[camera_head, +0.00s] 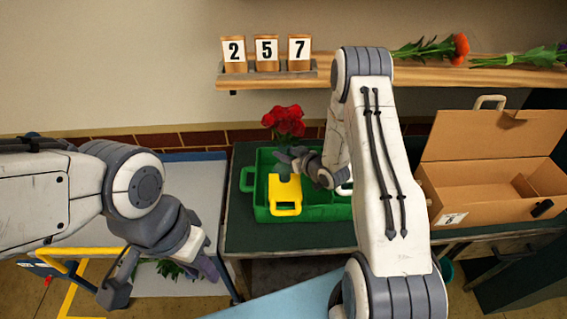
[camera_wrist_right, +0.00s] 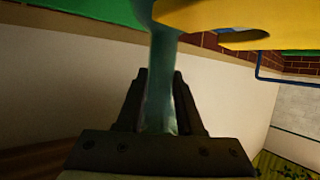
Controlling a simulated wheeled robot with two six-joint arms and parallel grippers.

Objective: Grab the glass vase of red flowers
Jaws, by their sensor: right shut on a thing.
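The red flowers (camera_head: 284,121) stand upright above the green crate (camera_head: 318,213) in the head view. Their glass vase (camera_wrist_right: 161,85) shows in the right wrist view as a bluish, see-through upright shape. My right gripper (camera_wrist_right: 159,88) is shut on the vase, one dark finger on each side of it. In the head view my right gripper (camera_head: 291,160) is just below the blooms, and most of the vase is hidden. My left gripper (camera_head: 162,284) is open and empty at the lower left, with its fingers wide apart.
A yellow handled piece (camera_head: 286,194) is in the crate, close to the vase. An open cardboard box (camera_head: 490,186) stands at the right. A wooden shelf (camera_head: 400,74) with number blocks and lying flowers runs behind. Green leaves (camera_head: 168,269) lie under my left gripper.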

